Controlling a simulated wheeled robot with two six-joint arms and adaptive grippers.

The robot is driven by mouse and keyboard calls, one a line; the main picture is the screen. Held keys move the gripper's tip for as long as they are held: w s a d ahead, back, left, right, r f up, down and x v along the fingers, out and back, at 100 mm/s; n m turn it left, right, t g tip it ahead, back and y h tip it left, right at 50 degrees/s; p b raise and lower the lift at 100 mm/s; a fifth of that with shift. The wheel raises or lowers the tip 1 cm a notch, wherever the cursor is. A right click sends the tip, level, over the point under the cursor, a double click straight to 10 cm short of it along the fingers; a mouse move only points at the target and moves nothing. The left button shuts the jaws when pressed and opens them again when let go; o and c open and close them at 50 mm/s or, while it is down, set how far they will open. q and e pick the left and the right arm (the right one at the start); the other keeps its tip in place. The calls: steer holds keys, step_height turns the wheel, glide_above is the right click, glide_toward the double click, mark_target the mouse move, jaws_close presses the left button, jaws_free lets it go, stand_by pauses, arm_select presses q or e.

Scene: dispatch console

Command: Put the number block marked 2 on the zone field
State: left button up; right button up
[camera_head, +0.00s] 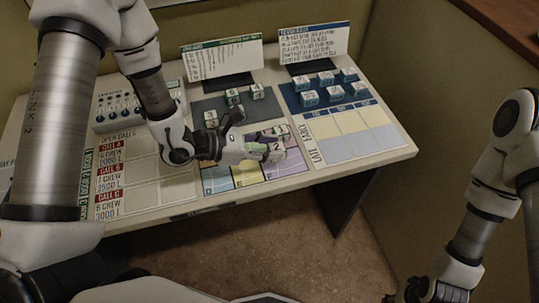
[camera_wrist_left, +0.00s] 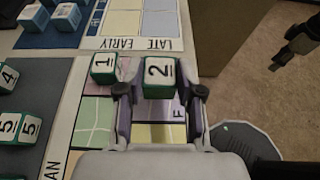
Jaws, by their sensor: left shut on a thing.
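The number block marked 2 (camera_head: 277,149) is white with green edges; it also shows in the left wrist view (camera_wrist_left: 159,77). My left gripper (camera_head: 268,147) is shut on it, one finger on each side, over or on the coloured panel. I cannot tell if its underside touches the panel. The coloured panel (camera_head: 290,165) has green, yellow, purple and pink patches, partly hidden by my gripper; which part is the zone field I cannot read. A block marked 1 (camera_wrist_left: 104,68) stands on the pink patch, beside block 2. My right gripper (camera_head: 418,291) is at the lower right, away from the console.
A grey mat (camera_head: 207,104) holds several other number blocks. A blue mat (camera_head: 291,101) holds several white-and-blue blocks beside the EARLY/LATE grid (camera_head: 348,123). Two upright boards, one green-headed (camera_head: 222,58) and one blue-headed (camera_head: 314,43), stand behind. The call grid (camera_head: 145,180) at left is clear.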

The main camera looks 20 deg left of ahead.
arm_select(q)
step_height(320, 180, down, 3)
steer(key=shift+s+f+p, duration=0.1)
steer(key=shift+p, duration=0.25)
steer(key=shift+f, duration=0.25)
steer(key=shift+f+b, duration=0.1)
steer(key=shift+b, duration=0.2)
steer(key=o, duration=1)
